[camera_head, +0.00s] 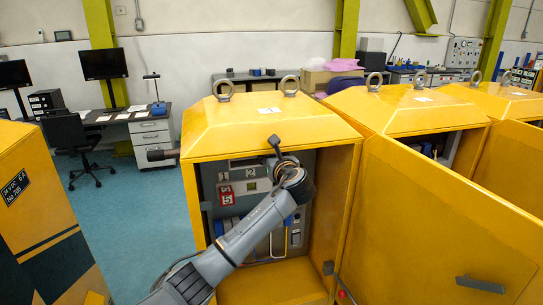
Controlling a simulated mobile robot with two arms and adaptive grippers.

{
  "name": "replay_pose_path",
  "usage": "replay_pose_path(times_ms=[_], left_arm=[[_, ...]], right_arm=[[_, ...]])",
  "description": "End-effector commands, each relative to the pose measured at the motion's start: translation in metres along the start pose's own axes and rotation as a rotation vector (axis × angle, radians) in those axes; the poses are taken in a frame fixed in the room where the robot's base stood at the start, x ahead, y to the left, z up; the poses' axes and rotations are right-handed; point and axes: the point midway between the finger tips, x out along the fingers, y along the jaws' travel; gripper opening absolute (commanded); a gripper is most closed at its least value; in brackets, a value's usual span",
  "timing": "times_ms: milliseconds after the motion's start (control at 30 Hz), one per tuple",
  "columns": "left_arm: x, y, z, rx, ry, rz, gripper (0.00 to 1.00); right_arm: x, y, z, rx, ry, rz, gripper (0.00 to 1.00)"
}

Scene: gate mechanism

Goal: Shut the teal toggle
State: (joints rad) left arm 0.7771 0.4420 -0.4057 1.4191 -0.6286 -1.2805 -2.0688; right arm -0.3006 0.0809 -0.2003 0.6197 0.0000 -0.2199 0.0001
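I cannot make out a teal toggle; it may be behind my arm or too small to see. The open yellow cabinet (195,135) in the middle holds a grey control panel (208,180) with numbered labels, including a red one (226,196). My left arm comes up from the lower left and crosses the front of the panel. Its dark gripper (279,150) is at the upper right of the cabinet opening, partly hidden by the wrist. I cannot tell whether its fingers are apart or touch anything.
A large open yellow door (440,225) with a dark handle (480,285) fills the right side. More yellow cabinets (400,110) stand to the right, and another (40,220) at the left edge. Blue floor (130,215) is clear between them. A desk (130,115) stands behind.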

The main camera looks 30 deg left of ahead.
Motion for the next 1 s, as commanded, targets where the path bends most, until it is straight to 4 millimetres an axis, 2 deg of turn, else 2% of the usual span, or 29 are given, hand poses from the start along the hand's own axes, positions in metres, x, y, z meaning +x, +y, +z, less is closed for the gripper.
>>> replay_pose_path(times_ms=[133, 233, 500, 700, 833, 1000], left_arm=[[-0.004, 0.0, -0.001, 0.001, 0.001, -0.001, 0.43], [-0.015, -0.001, -0.001, 0.001, 0.0, -0.003, 0.43], [-0.071, -0.001, -0.001, -0.001, 0.0, -0.005, 0.43], [-0.105, -0.001, -0.001, 0.0, 0.0, -0.003, 0.43], [-0.117, -0.001, 0.0, 0.0, 0.0, -0.002, 0.43], [-0.12, 0.0, 0.0, 0.0, 0.0, 0.0, 0.43]], right_arm=[[0.0, -0.001, -0.001, 0.0, 0.002, -0.001, 0.57], [0.0, -0.001, -0.001, 0.0, 0.002, -0.001, 0.57], [0.0, -0.001, -0.001, 0.001, 0.001, -0.001, 0.57], [0.0, -0.001, -0.001, 0.001, 0.001, -0.001, 0.57], [0.0, -0.001, -0.001, 0.001, 0.001, -0.001, 0.57], [0.0, -0.001, -0.001, 0.001, 0.001, -0.001, 0.57]])
